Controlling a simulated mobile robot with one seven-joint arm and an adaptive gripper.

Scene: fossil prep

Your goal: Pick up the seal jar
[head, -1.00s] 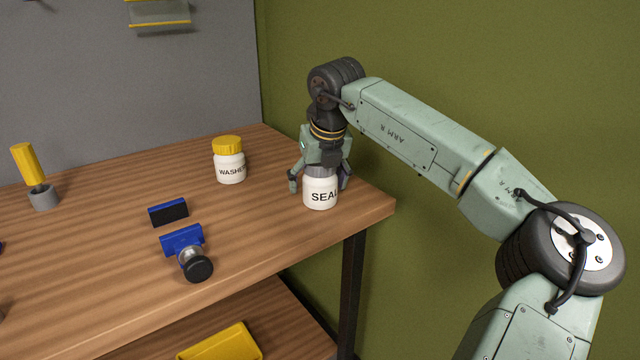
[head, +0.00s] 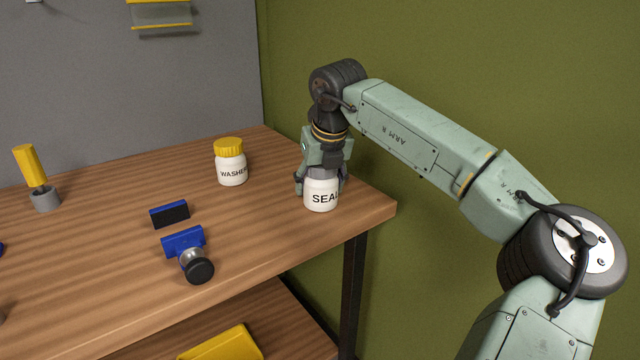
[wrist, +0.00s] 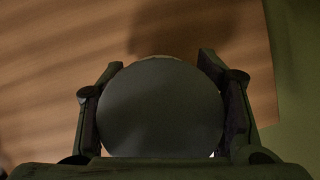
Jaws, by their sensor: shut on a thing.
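In the wrist view the round grey lid of the seal jar (wrist: 160,108) fills the space between the two fingers of my gripper (wrist: 160,75). The jar appears to rest on the table.
A white washer jar (head: 231,168) with a yellow lid stands to the left. Blue blocks (head: 170,214), a black-ended metal fitting (head: 197,267) and a yellow-handled tool (head: 30,166) in a grey holder lie further left. The table (head: 110,260) ends just right of the seal jar.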

